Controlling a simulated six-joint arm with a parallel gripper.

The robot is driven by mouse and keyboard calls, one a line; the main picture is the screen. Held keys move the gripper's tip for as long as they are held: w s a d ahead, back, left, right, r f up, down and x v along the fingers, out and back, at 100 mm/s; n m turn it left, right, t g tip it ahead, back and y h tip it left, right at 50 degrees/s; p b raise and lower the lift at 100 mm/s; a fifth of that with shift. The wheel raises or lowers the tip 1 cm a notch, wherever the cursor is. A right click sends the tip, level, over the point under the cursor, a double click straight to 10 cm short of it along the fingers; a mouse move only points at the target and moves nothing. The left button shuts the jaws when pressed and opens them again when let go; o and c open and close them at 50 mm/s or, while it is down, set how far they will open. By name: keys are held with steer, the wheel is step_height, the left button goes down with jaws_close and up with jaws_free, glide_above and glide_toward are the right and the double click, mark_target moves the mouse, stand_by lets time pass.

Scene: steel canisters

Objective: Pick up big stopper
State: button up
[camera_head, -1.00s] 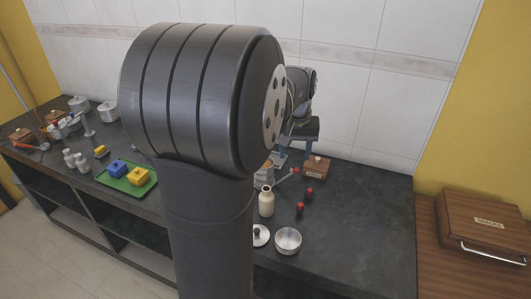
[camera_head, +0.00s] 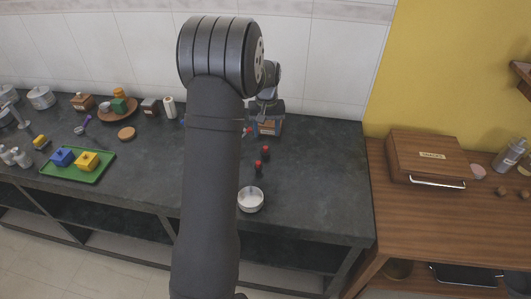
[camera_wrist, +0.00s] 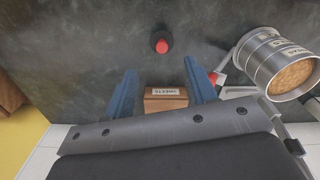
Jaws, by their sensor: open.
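Two small dark pieces with red tops, possibly stoppers, stand on the dark counter: one behind (camera_head: 265,153) and one nearer (camera_head: 258,168). I cannot tell which, if either, is the big stopper. One red-topped piece (camera_wrist: 161,46) shows in the wrist view, apart from the fingertips. My gripper (camera_wrist: 163,80) has its blue fingers spread with nothing held. A small labelled wooden box (camera_wrist: 165,103) shows between and below the fingers in that view. In the head view my gripper (camera_head: 263,118) is low at the back, by the same box (camera_head: 270,127).
A steel canister with brown contents (camera_wrist: 278,65) is right of the fingers. An empty steel bowl (camera_head: 250,200) stands at the front. A green tray (camera_head: 72,172) with blue and yellow blocks is left. My arm hides the middle counter. The counter right of the red-topped pieces is clear.

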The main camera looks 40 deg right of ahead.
mark_target(266, 147)
steer(key=f, duration=0.9)
steer(key=shift+a+f, duration=0.2)
steer(key=shift+f, duration=0.05)
steer(key=c, duration=0.9)
steer(key=shift+o, duration=0.2)
steer(key=shift+r, duration=0.15)
